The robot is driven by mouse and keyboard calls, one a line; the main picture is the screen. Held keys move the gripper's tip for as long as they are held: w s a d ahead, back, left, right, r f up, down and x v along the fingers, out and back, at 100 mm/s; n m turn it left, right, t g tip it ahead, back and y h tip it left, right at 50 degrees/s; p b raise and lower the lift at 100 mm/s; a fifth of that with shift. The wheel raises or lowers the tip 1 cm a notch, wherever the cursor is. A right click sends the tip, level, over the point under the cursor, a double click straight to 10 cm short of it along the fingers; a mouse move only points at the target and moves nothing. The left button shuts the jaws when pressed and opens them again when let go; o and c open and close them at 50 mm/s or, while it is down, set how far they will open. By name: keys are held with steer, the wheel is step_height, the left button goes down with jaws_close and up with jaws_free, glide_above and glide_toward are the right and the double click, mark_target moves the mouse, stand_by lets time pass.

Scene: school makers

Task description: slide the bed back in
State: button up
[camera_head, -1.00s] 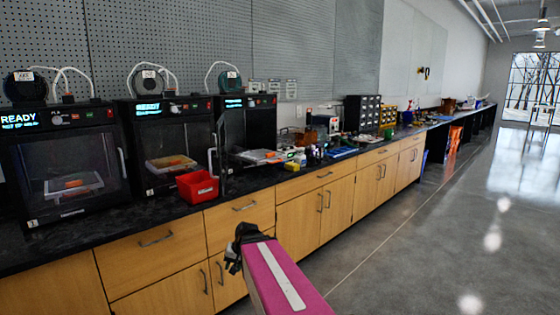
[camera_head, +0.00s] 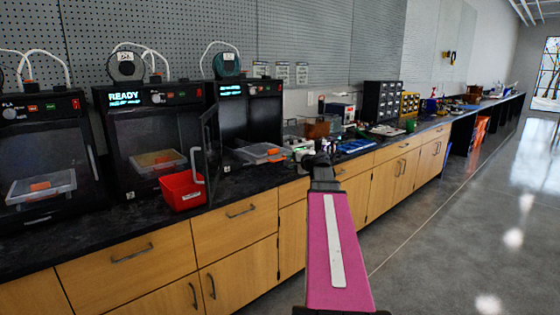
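The third 3D printer (camera_head: 250,112) from the left has its dark door (camera_head: 211,146) swung open. Its pale bed (camera_head: 252,154) sticks out of the front, low over the counter, with an orange piece (camera_head: 273,151) on it. My gripper (camera_head: 318,160) is dark and small at the end of my pink arm, to the right of the bed in the picture and apart from it. I see it from behind, and its fingers are too small and dark to tell open from shut.
A red bin (camera_head: 184,190) stands on the black counter (camera_head: 130,208) left of the open door. Two other printers, the middle one (camera_head: 157,128) and the left one (camera_head: 45,155), have closed fronts. Small items crowd the counter right of the bed. The floor (camera_head: 455,230) is clear.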

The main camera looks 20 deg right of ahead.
mark_target(278, 160)
steer(key=x, duration=0.9)
jaws_close()
